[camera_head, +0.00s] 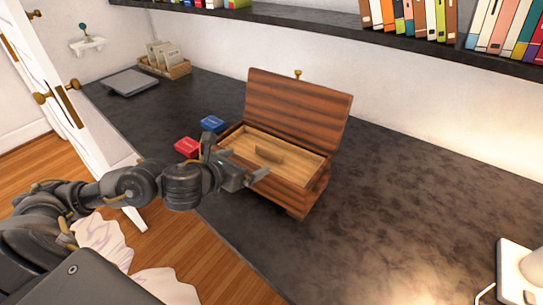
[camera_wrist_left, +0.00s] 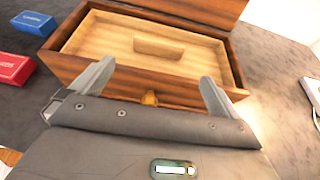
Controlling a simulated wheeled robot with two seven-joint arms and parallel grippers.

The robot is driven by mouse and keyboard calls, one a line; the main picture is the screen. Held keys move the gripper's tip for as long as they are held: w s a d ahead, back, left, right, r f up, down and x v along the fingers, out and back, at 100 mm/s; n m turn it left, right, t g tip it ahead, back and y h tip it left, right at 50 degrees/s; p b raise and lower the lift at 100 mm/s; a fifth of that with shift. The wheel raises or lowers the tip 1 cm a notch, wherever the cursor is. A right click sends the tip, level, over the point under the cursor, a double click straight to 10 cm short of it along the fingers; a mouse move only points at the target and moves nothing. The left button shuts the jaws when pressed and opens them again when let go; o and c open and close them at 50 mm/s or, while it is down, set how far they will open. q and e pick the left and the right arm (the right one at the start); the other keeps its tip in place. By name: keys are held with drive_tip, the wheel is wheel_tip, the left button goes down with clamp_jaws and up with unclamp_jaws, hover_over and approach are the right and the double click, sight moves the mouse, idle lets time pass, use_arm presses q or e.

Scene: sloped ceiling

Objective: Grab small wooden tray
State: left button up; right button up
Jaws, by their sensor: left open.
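A dark striped wooden box (camera_head: 290,183) stands on the dark countertop with its lid (camera_head: 297,108) raised. Inside it sits a small light wooden tray (camera_head: 292,154) with an upright wooden tab (camera_head: 268,154) in its middle. The tray (camera_wrist_left: 184,56) and its tab (camera_wrist_left: 158,47) also show in the left wrist view. My left gripper (camera_head: 258,175) is open and empty at the front of the box, apart from the tab. In the left wrist view its two fingers (camera_wrist_left: 150,85) stand apart before the box's front wall. My right gripper is not in view.
A blue card box (camera_head: 212,124) and a red card box (camera_head: 187,147) lie left of the wooden box. A grey laptop-like slab (camera_head: 130,82) and a divided wooden holder (camera_head: 165,67) stand farther back. A bookshelf (camera_head: 340,32) overhangs the counter.

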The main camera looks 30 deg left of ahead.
sight(268, 151)
use_arm(q)
drive_tip(key=shift+w+f+b, duration=0.25)
drive_tip(key=shift+w+b, duration=0.05)
drive_tip(key=shift+w, duration=0.15)
drive_tip(key=x, duration=0.3)
drive_tip(key=shift+w, duration=0.2)
drive_tip(key=shift+w+d+f, duration=0.15)
drive_tip(key=shift+w, duration=0.4)
drive_tip(key=x, duration=0.3)
drive_tip(key=shift+w, duration=0.45)
drive_tip(key=shift+w+d+f, duration=0.1)
drive_tip(key=shift+w, duration=0.35)
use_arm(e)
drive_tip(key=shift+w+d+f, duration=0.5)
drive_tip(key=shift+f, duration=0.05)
use_arm(q)
drive_tip(key=c, duration=0.8)
